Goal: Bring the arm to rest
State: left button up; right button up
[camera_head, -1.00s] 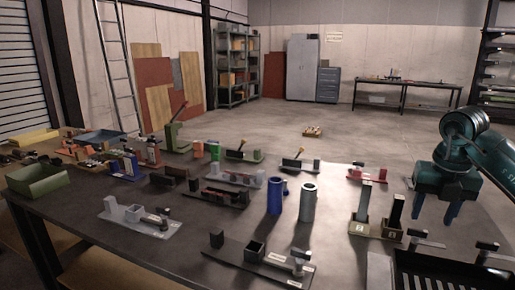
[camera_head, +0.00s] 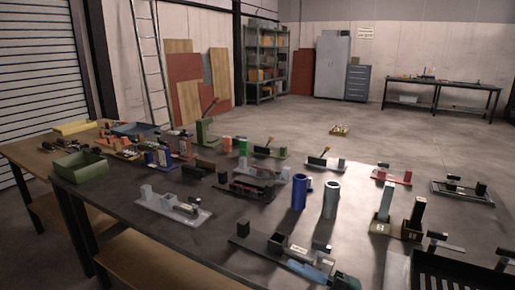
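Neither of my grippers can be made out in the head view. A small blue-teal piece shows at the bottom edge, right of the middle, over the front of the dark table (camera_head: 130,245). It may be part of my own arm, and no fingers can be told on it. Whether either gripper is open or shut is hidden.
Several fixtures crowd the table. A blue cylinder (camera_head: 299,193) and a grey cylinder (camera_head: 331,199) stand upright near its middle. A black slotted tray (camera_head: 455,272) lies at the front right. A green bin (camera_head: 82,166) is at the left. The floor behind is mostly clear.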

jog(key=s+d+f+m+t+h, duration=0.1)
jog(key=s+d+f+m+h, duration=0.2)
jog(key=s+f+m+h, duration=0.4)
jog(key=s+d+f+m+t+h+p, duration=0.1)
jog(key=s+d+f+m+h, duration=0.3)
jog(key=f+m, duration=1.1)
jog(key=s+h, duration=0.3)
jog(key=h, duration=0.1)
jog(key=shift+m+h, duration=0.3)
jog(key=shift+d, duration=0.1)
